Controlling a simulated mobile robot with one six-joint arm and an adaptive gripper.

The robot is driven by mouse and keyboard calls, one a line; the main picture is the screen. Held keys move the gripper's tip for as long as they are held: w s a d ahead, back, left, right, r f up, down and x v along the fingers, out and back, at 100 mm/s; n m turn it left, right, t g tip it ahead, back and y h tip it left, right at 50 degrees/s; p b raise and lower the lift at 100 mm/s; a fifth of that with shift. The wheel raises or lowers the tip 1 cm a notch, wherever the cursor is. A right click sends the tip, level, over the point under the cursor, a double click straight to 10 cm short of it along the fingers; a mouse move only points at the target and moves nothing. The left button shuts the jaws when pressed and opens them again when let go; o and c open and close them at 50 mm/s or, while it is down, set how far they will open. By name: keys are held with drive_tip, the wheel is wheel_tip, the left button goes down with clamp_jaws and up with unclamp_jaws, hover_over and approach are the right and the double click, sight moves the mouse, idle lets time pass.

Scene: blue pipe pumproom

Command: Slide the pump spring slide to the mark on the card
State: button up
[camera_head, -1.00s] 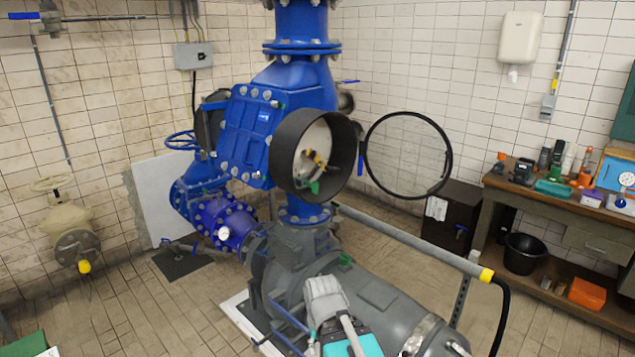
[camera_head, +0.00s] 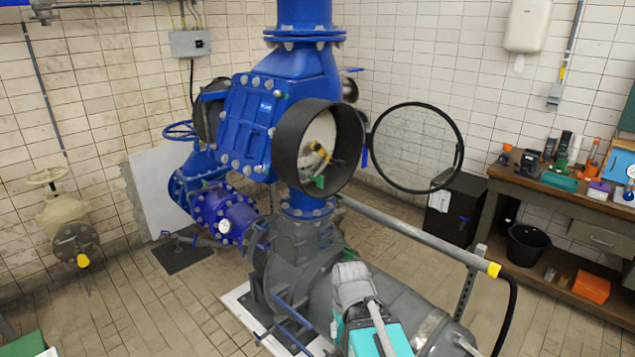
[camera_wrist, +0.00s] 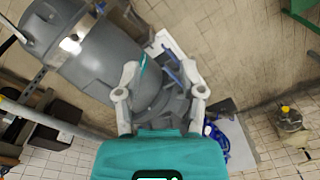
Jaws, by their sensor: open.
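I cannot pick out the pump spring slide or its marked card for certain. In the head view, the grey pump (camera_head: 385,290) stands below the blue pipework, and it also shows in the wrist view (camera_wrist: 85,50). An open round black housing (camera_head: 300,160) on the pipework holds a pale disc with a yellow part (camera_head: 320,152) and a green part (camera_head: 319,181). My gripper (camera_wrist: 160,78) is open and empty in the wrist view, its two grey fingers apart above the pump area. My arm's grey and teal end shows low in the head view, over the pump.
A round glass door (camera_head: 415,147) hangs open beside the housing. A handrail (camera_head: 420,238) with a yellow end runs across to the right of the pump. A workbench (camera_head: 560,215) with tools stands at the right. Tiled floor at the left (camera_head: 110,300) is mostly clear.

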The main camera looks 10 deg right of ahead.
drive_tip(key=w+a+r+n+t+y, duration=0.1)
drive_tip(key=w+r+n+t+y, duration=0.15)
drive_tip(key=w, duration=0.35)
drive_tip(key=w+a+r+n+t+y, duration=0.1)
drive_tip(key=w+n+y, duration=0.15)
drive_tip(key=w, duration=0.45)
drive_tip(key=n+t+y+p, duration=0.2)
drive_tip(key=t+y, duration=0.3)
drive_tip(key=t, duration=0.6)
approach(323, 182)
drive_tip(key=v, duration=0.3)
drive_tip(key=shift+w+r, duration=0.1)
drive_tip(key=shift+w, duration=0.05)
drive_tip(key=x, duration=1.4)
clamp_jaws()
